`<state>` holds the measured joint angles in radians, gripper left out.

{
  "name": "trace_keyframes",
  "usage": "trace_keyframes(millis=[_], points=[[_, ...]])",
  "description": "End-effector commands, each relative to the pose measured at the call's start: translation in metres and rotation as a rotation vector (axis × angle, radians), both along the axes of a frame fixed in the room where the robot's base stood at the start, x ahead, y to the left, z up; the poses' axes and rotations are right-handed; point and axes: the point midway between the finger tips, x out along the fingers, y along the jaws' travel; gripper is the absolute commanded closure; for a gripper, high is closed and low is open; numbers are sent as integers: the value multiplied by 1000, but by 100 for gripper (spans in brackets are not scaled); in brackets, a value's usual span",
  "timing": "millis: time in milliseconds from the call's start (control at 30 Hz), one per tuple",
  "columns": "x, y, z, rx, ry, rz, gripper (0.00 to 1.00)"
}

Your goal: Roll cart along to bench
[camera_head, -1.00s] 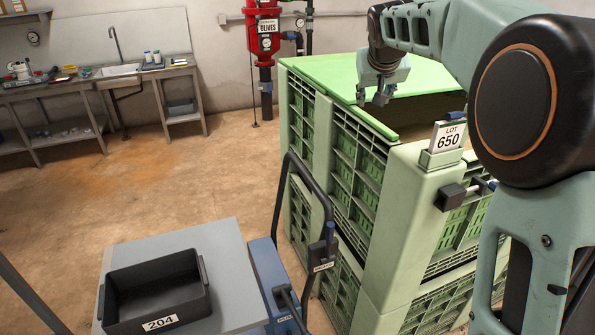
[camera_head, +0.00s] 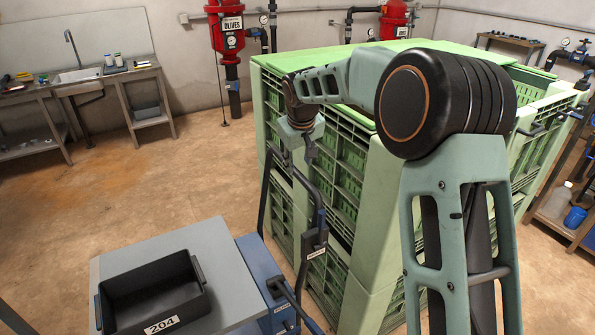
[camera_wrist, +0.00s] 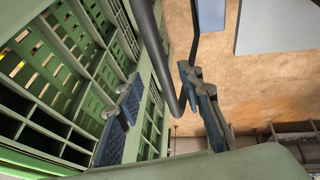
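The cart (camera_head: 215,248) has a grey flat top, a blue end and a tall black push handle (camera_head: 264,205); it stands at the lower left of the head view. My gripper (camera_head: 303,150) hangs near the top of the handle. In the wrist view the gripper (camera_wrist: 160,100) is open, its two blue-padded fingers apart, with the black handle bar (camera_wrist: 153,45) showing between them. I cannot tell whether either finger touches the bar. The bench (camera_head: 112,76) with a sink stands against the back wall at the left.
A black tray labelled 204 (camera_head: 128,318) sits on the cart. Large green crates (camera_head: 372,215) stand close right of the handle. Open floor (camera_head: 150,185) lies between cart and bench.

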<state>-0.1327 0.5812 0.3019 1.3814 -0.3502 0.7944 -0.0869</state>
Motion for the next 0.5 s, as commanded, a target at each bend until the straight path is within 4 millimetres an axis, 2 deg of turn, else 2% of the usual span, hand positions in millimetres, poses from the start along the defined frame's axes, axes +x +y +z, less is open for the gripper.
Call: trace_keyframes(millis=[33,200,500], points=[[4,1,-10,0,4,0,66],[16,3,-34,0,0,0,66],[24,4,-50,1,-2,-1,66]])
